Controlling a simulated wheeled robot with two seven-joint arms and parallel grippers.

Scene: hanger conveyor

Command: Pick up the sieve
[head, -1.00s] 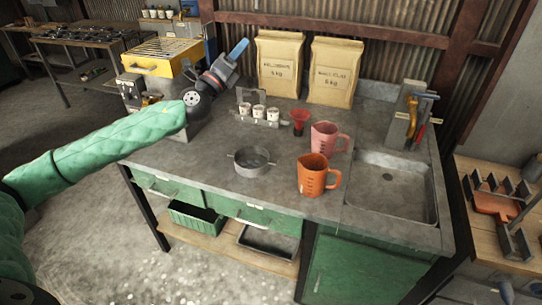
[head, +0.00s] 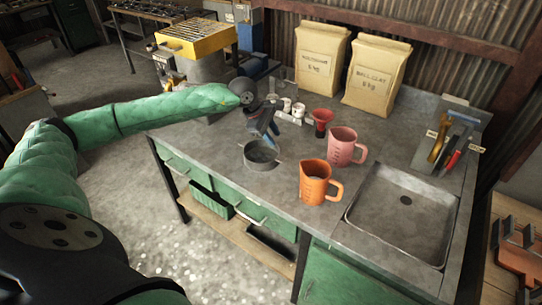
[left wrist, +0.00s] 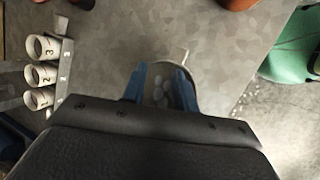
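The sieve (head: 263,157) is a round grey metal pan with small lugs at its rim, sitting upright on the grey worktop. My left gripper (head: 264,136) points down over the sieve's back side, and its fingers hide part of the rim. In the left wrist view its two blue fingers (left wrist: 161,80) are apart, with part of the sieve (left wrist: 164,92) showing between and below them. Whether the fingers touch the rim I cannot tell. My right gripper is in neither view.
An orange jug (head: 314,183) and a pink jug (head: 342,147) stand right of the sieve. A red funnel (head: 321,122) and a rack of numbered cups (left wrist: 47,72) stand behind it. A sink (head: 402,215) lies to the right. Bare worktop lies left and in front.

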